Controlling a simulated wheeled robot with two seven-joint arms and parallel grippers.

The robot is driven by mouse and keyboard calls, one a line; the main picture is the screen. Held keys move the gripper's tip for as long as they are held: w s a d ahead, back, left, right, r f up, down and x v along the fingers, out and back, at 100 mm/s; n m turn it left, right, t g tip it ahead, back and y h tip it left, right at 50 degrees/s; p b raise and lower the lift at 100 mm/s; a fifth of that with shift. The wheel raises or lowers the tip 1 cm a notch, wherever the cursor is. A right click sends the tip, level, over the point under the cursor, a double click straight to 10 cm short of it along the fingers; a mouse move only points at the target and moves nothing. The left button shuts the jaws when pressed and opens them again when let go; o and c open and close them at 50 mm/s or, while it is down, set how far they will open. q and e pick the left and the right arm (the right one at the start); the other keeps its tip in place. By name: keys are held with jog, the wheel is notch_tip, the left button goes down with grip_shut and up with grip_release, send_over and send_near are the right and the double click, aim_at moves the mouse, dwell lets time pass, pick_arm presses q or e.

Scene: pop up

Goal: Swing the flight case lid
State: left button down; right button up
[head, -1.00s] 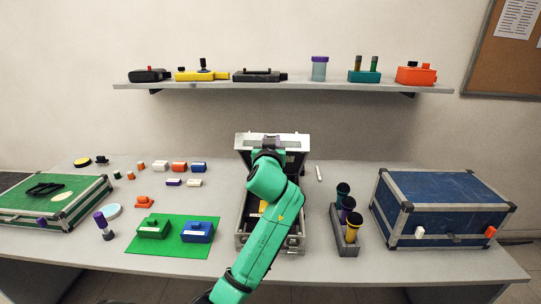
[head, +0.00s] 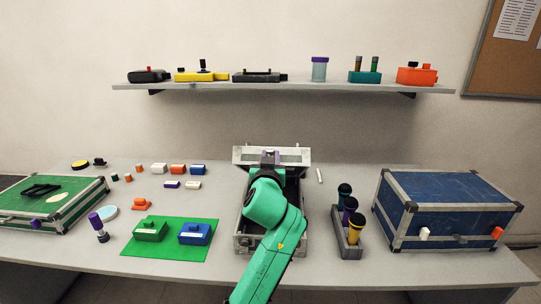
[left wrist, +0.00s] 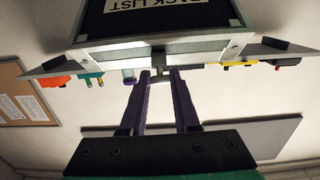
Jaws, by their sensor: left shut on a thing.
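The silver-edged flight case (head: 241,222) stands open at the middle of the table, partly hidden behind my left arm. Its lid (head: 243,157) is raised at the back of the case. My left gripper (head: 270,158) is at the middle of the lid's upper edge. In the left wrist view the two purple fingers (left wrist: 160,75) are shut on a small tab (left wrist: 158,62) at the lid's edge. The lid's dark inner face (left wrist: 110,22) with a "PACK LIST" label shows beyond them. My right gripper is out of view.
A holder (head: 346,242) with several dark tubes stands close right of the case, and a blue case (head: 445,208) further right. A green mat (head: 166,250) with two blocks lies to the left. A shelf (head: 300,87) with several items hangs above the back.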

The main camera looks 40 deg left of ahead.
pick_arm(q)
jog(key=s+d+f+b, duration=0.3)
jog(key=s+f+b, duration=0.1)
jog(key=f+b, duration=0.2)
jog(key=shift+s+d+f+b, duration=0.25)
jog(key=shift+f+b, duration=0.1)
jog(key=shift+f, duration=0.55)
pick_arm(e)
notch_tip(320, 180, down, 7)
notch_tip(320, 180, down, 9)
jog(key=b, duration=0.9)
pick_arm(q)
jog(key=s+d+f+b, duration=0.1)
jog(key=s+d+f, duration=0.1)
jog(key=f, duration=0.9)
jog(key=shift+s+f+b, duration=0.15)
jog(key=shift+s+b, duration=0.2)
jog(key=shift+s, duration=0.25)
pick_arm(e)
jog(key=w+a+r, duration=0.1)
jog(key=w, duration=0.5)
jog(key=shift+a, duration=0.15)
pick_arm(q)
jog(key=shift+d, duration=0.1)
